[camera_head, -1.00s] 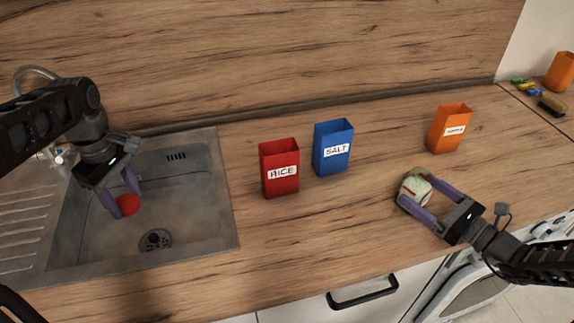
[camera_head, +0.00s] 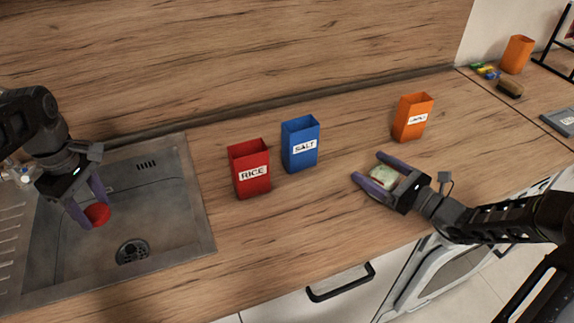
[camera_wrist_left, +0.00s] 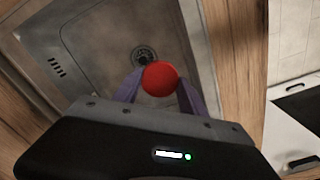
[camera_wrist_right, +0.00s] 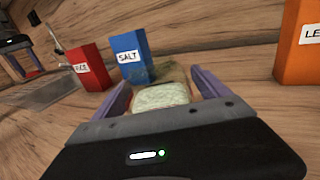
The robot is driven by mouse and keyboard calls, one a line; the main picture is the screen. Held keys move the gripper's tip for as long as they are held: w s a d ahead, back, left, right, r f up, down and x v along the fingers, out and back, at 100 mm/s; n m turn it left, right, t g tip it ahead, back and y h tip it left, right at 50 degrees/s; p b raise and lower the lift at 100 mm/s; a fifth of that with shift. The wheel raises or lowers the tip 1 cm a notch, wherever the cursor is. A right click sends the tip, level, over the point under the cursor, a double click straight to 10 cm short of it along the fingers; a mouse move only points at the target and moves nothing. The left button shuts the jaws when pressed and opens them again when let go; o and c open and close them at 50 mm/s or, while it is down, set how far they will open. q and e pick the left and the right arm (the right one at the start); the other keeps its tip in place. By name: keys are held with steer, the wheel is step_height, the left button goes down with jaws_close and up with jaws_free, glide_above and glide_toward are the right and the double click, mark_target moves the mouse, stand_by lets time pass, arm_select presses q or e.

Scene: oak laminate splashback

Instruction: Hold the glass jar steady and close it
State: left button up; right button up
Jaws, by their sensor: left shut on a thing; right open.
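A small glass jar (camera_head: 382,177) with pale green and white contents or top is on the counter at the right in the head view. My right gripper (camera_head: 367,165) is open, with its fingers on either side of the jar. The jar (camera_wrist_right: 160,97) also shows between the fingers in the right wrist view. Whether they touch it, and whether it is upright or tilted, I cannot tell. My left gripper (camera_head: 95,214) is shut on a round red thing (camera_head: 97,215), held above the sink; it looks ball-like in the left wrist view (camera_wrist_left: 159,78).
A red RICE box (camera_head: 250,169) and a blue SALT box (camera_head: 300,144) stand mid-counter. An orange box (camera_head: 412,117) stands behind the jar. The sink (camera_head: 180,228) is at the left. The counter front of the boxes is clear. A brush (camera_head: 510,88) lies far right.

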stand_by(0.4)
jaws_close()
stand_by(0.8)
step_height(320, 180, up, 10)
steer(key=shift+r+b, duration=0.1)
steer(key=shift+b, duration=0.35)
stand_by(0.5)
steer(key=c, duration=0.6)
jaws_free()
jaws_close()
